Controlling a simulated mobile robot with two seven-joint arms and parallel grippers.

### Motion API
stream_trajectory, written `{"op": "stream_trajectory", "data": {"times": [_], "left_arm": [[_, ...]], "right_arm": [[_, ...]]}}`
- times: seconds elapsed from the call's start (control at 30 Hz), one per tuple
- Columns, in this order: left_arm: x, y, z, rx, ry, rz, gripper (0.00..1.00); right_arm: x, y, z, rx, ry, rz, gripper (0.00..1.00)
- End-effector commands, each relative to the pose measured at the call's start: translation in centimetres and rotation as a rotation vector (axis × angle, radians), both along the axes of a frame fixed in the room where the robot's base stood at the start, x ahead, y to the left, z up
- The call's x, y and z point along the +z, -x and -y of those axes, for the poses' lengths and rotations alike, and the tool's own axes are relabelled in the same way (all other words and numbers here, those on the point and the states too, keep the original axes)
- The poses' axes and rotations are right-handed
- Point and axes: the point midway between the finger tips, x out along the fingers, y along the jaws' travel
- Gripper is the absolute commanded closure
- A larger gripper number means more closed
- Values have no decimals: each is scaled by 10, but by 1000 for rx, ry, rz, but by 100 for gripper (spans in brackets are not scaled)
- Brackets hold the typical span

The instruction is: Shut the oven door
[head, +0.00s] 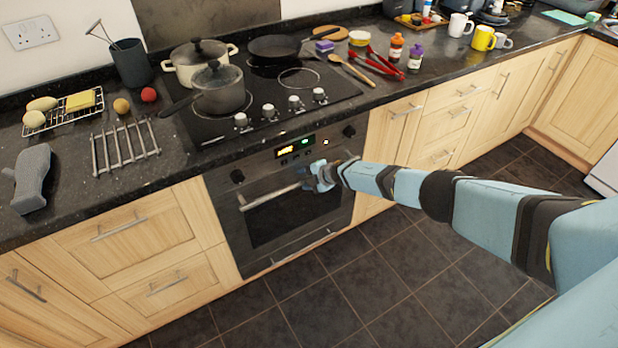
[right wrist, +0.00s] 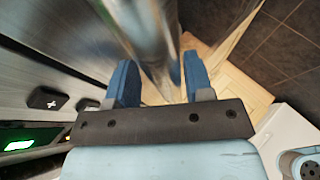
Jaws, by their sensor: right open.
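The oven (head: 290,152) is built in under the hob, with a lit display and knobs on its panel. Its dark glass door (head: 290,218) looks upright and about flush with the cupboards; I cannot tell whether a small gap remains. The door's metal handle (head: 268,197) runs across its top. My right gripper (head: 318,180) is at the handle's right end. In the right wrist view its blue fingers (right wrist: 160,85) are apart, with a shiny metal bar (right wrist: 158,40), apparently the handle, between them. Contact is unclear. My left gripper is not in view.
A saucepan (head: 220,92), a pot (head: 198,65) and a frying pan (head: 274,47) stand on the hob. Wooden cupboards (head: 150,245) flank the oven. The tiled floor (head: 310,300) before it is clear except for my right arm crossing above it.

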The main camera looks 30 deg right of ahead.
Motion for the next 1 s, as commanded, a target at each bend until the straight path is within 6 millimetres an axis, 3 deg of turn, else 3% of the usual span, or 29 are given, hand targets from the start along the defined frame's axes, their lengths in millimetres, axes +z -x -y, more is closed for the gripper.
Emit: {"op": "stream_trajectory", "data": {"times": [0.17, 0.63, 1.0], "left_arm": [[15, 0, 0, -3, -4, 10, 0], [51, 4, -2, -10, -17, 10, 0], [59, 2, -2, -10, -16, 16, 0]], "right_arm": [[13, 10, 7, 0, 0, -1, 52], [71, 76, 50, 1, 1, 2, 52], [84, 93, 61, 0, 1, 1, 52]]}}
